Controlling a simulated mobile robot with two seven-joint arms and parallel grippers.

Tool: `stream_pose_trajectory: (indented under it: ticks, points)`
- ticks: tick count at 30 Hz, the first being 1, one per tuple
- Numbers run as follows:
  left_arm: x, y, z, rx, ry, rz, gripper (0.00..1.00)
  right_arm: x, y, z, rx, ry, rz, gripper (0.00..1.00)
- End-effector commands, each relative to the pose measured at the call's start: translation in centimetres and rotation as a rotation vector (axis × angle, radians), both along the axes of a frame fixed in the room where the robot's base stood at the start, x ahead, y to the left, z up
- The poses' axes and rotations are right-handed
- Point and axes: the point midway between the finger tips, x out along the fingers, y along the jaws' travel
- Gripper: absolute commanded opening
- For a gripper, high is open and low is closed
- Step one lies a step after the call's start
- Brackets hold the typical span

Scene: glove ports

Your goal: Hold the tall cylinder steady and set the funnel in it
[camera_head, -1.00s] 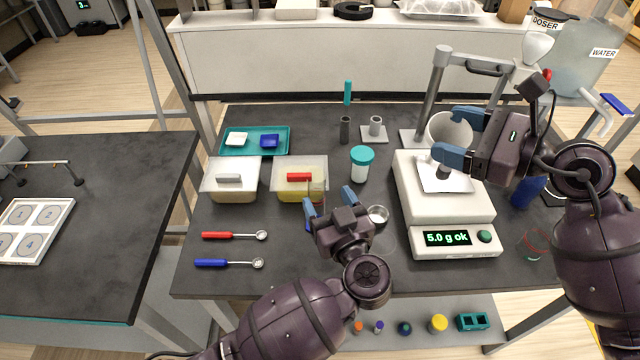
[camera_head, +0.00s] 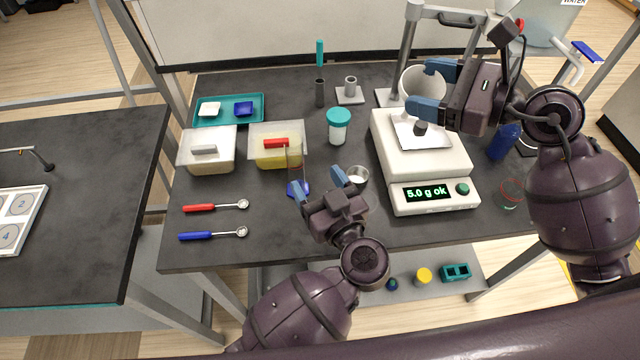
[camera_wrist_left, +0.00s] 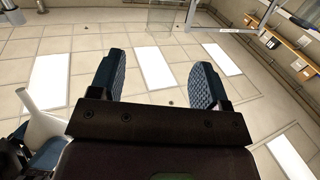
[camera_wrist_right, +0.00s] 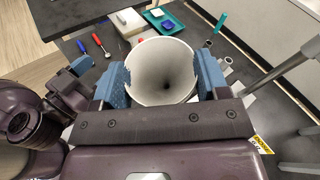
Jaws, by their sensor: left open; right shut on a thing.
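The tall cylinder (camera_head: 295,162) is clear, with a blue foot (camera_head: 299,188), and stands upright on the dark table in front of the yellow-filled tub. My left gripper (camera_head: 318,183) is open and empty, just right of and nearer than the cylinder, its left finger close to the foot; whether they touch I cannot tell. The left wrist view mostly shows ceiling, with my open fingers (camera_wrist_left: 158,85). My right gripper (camera_head: 432,90) is shut on the white funnel (camera_head: 421,80), held above the scale. In the right wrist view the funnel's wide mouth (camera_wrist_right: 162,70) sits between the fingers.
The scale (camera_head: 435,200) reads "5.0 g ok" and carries a pan with a dark weight. Two lidded tubs (camera_head: 208,165), a teal-capped jar (camera_head: 338,128), a small metal cup (camera_head: 357,177) and two spoons (camera_head: 198,208) surround the cylinder.

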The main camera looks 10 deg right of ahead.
Motion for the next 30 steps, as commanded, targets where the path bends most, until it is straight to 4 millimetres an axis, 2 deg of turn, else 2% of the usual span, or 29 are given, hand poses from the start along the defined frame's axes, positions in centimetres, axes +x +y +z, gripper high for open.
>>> stream_pose_trajectory:
  ticks: [10,24,30]
  points:
    - [2.3,0.9,-0.6,0.005,0.001,-0.002,0.7,0.0,0.0,0.0,0.0,0.0,0.0,0.46]
    - [9.2,3.4,-0.6,0.006,0.001,-0.001,0.7,0.0,0.0,0.0,0.0,0.0,0.0,0.46]
    - [11.2,4.2,-0.6,0.004,0.001,-0.001,0.7,0.0,0.0,0.0,0.0,0.0,0.0,0.46]
